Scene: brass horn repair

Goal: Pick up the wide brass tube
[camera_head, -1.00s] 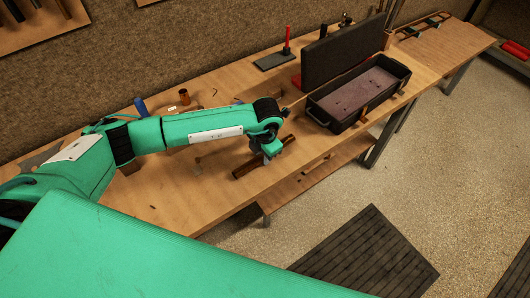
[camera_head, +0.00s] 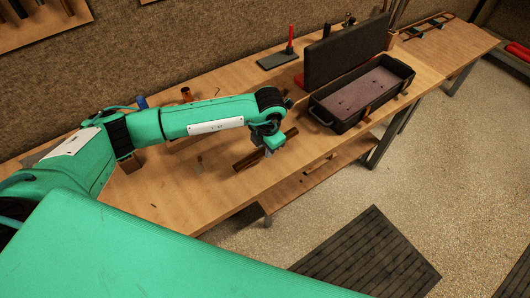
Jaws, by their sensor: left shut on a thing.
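The brass tube (camera_head: 248,161) is dark, brownish and lies slantwise near the front edge of the workbench. My left gripper (camera_head: 268,152) points down over its middle and is shut on it, hiding part of it. The tube appears slightly above the bench top, though the gap is hard to make out. My right gripper is out of view.
An open black case (camera_head: 362,92) with a raised lid stands right of the tube. A short copper-coloured cylinder (camera_head: 186,94) stands behind my arm. A red tool on a dark base (camera_head: 278,60) is at the back. The bench front left is mostly clear.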

